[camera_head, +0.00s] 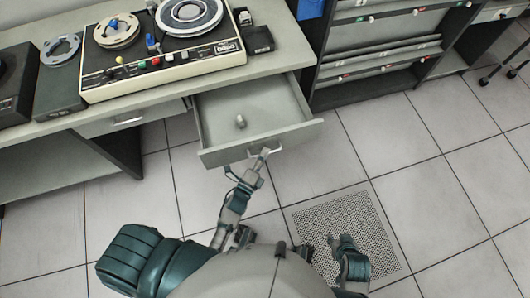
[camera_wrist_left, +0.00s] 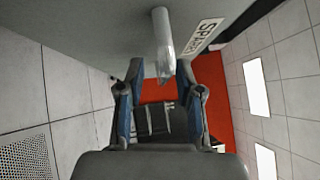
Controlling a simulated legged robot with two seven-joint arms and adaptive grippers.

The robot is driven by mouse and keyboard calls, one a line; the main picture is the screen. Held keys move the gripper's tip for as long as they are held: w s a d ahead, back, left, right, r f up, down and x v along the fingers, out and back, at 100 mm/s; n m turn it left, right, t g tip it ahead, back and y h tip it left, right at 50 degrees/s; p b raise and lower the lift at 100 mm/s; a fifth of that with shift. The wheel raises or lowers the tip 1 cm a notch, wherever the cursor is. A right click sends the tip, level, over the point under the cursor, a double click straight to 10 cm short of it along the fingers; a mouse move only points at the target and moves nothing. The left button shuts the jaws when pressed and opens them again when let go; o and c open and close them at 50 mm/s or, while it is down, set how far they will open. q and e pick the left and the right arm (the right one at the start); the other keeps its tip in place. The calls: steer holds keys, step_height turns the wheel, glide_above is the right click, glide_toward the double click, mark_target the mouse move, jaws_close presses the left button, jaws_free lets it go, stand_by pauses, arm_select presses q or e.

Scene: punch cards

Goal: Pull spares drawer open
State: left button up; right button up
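The spares drawer (camera_head: 258,139) is pulled out from under the desk, and its inside shows in the head view. A small grey cylindrical object (camera_head: 240,121) lies in it. Its front carries a bar handle, which shows in the left wrist view (camera_wrist_left: 163,40), beside a white label (camera_wrist_left: 204,35) reading "SPAR…". My left gripper (camera_head: 263,155) is at the drawer front. In the left wrist view its fingers (camera_wrist_left: 160,72) are apart, with the handle's near end between them and gaps visible on both sides. My right gripper (camera_head: 335,240) is low, over the floor grate, away from the drawer; its fingers are too small to judge.
A tape machine (camera_head: 165,60) with reels and coloured knobs stands on the desk (camera_head: 60,125). A closed drawer (camera_head: 130,119) is to the left. A grey rack (camera_head: 385,45) stands to the right. The tiled floor (camera_head: 400,150) right of the drawer is clear.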

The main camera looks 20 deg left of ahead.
arm_select(q)
steer(key=v, duration=1.1)
steer(key=shift+f, duration=0.2)
steer(key=s+a+f+n+g+y+p, duration=0.25)
steer(key=f+n+g+p, duration=0.35)
steer(key=f+n, duration=0.5)
steer(key=s+a+f+n+g+p, duration=0.1)
steer(key=s+f+n+g, duration=0.3)
steer(key=s, duration=0.4)
steer(key=s+a+f+n+g+y+p, duration=0.1)
steer(key=s+a+f+n+g+p, duration=0.1)
steer(key=s+f+n+g, duration=0.2)
steer(key=s+f+g, duration=0.3)
steer(key=shift+s+a+n, duration=0.3)
steer(key=shift+s+a, duration=0.1)
arm_select(e)
steer(key=s+d+f+g, duration=0.1)
steer(key=s+f, duration=0.3)
steer(key=f, duration=0.6)
steer(key=s+f+g, duration=0.2)
steer(key=s+f, duration=0.2)
steer(key=f, duration=0.6)
steer(key=shift+d+f+h, duration=0.15)
steer(key=shift+d+h, duration=0.15)
steer(key=shift+d, duration=0.05)
arm_select(q)
steer(key=shift+f, duration=0.15)
